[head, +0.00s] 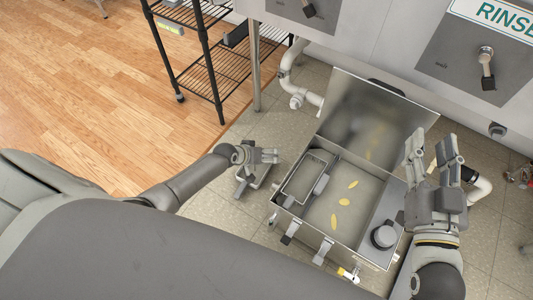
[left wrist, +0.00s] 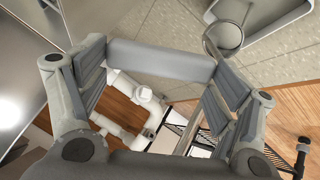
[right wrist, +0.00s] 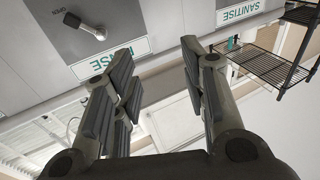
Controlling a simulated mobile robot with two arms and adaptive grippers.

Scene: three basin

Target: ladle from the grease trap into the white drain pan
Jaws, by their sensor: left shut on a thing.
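The grease trap (head: 310,236) is an open steel box on the tiled floor, its lid (head: 350,100) tilted up behind it. Yellow pieces (head: 344,202) float in its middle compartment. My left gripper (head: 266,156) is left of the trap, shut on a grey bar (left wrist: 160,61) that looks like the ladle's handle. A round rimmed bowl (left wrist: 227,38), apparently the ladle's, shows in the left wrist view; its contents are unclear. The pale drain pan (left wrist: 275,45) is beyond it, and lies partly hidden under my left gripper in the head view. My right gripper (head: 432,155) is open and empty over the trap's right side.
A rectangular basket (head: 303,178) sits in the trap's left compartment. A round dark-grey knob (head: 384,236) is at its right end. White pipes (head: 297,80) and the sink front stand behind. A black wire rack (head: 217,70) is at the back left. Open wood floor lies left.

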